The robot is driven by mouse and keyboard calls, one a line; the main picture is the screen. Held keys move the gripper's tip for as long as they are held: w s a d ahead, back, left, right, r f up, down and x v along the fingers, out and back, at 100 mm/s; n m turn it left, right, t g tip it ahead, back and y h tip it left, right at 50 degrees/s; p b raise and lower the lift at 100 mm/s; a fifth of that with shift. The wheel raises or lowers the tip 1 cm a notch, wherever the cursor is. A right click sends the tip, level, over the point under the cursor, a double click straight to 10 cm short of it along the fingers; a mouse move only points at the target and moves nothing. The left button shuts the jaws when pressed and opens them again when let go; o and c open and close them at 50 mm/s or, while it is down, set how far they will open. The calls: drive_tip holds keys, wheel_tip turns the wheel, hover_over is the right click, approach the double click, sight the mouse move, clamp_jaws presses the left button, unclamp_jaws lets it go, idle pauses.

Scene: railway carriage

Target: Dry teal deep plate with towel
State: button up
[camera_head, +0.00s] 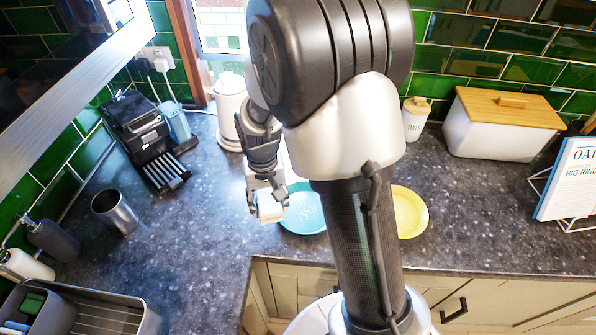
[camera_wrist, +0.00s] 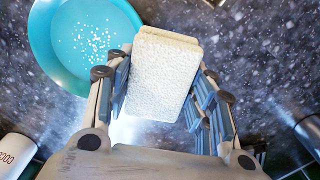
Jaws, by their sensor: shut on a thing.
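The teal deep plate (camera_head: 306,212) lies on the dark counter near its front edge, partly hidden by my arm. In the wrist view the plate (camera_wrist: 55,45) is at the upper left, cut off by the frame, with many small white droplet-like specks on its inside. My gripper (camera_head: 268,205) is just left of the plate in the head view. It is shut on a cream, textured folded towel (camera_wrist: 162,80), which sticks out beyond the fingers. The towel overlaps the plate's edge in the wrist view; I cannot tell whether they touch.
A yellow plate (camera_head: 411,212) lies right of my arm. A white kettle (camera_head: 228,112), a black coffee machine (camera_head: 143,130) and a metal cup (camera_head: 115,212) stand on the left. A canister (camera_head: 415,120), a bread box (camera_head: 500,130) and a book stand (camera_head: 572,185) are on the right.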

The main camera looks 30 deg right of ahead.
drive_tip(key=s+d+r+m+p, duration=0.1)
drive_tip(key=d+m+p, duration=0.4)
drive_tip(key=d+m, duration=0.7)
drive_tip(key=shift+m, duration=0.7)
drive_tip(key=shift+a+f+b, duration=0.25)
drive_tip(key=shift+f+b, duration=0.4)
drive_tip(key=shift+f, duration=0.1)
drive_tip(key=shift+a+f+b, duration=0.25)
drive_tip(key=shift+f+b, duration=0.4)
drive_tip(key=shift+f, duration=0.15)
drive_tip(key=shift+a+f+b, duration=0.25)
drive_tip(key=shift+f+b, duration=0.4)
drive_tip(key=shift+f, duration=0.1)
drive_tip(key=shift+f+b, duration=1.4)
drive_tip(key=shift+f, duration=0.45)
drive_tip(key=shift+w, duration=0.1)
